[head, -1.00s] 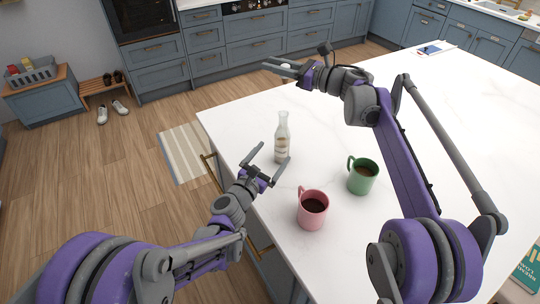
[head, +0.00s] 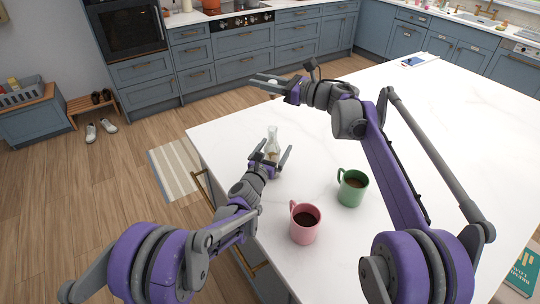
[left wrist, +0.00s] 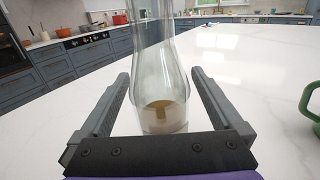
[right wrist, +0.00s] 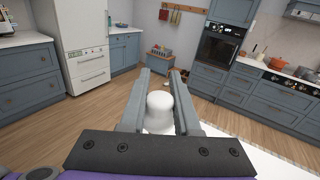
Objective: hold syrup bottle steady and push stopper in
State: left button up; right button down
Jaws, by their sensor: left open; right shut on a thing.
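In the left wrist view the bottle (left wrist: 160,85) stands between the two fingers, with a gap on each side. My left gripper (head: 273,154) is open around its lower part and partly hides it. My right gripper (head: 268,81) is above the island's far side, away from the bottle. It is shut on the stopper, a white rounded piece that shows between its fingers in the right wrist view (right wrist: 160,105) and only slightly in the head view.
A pink mug (head: 305,224) and a green mug (head: 352,188), both with dark drink, stand on the island (head: 430,130) to the right of my left arm. The island's left edge is close to the bottle. A tablet-like item (head: 414,62) lies at the far end.

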pick_arm(q)
jog(key=shift+w+d, duration=0.15)
jog(key=shift+w, duration=0.1)
grip_shut()
pick_arm(e)
jog(key=shift+f, duration=1.55)
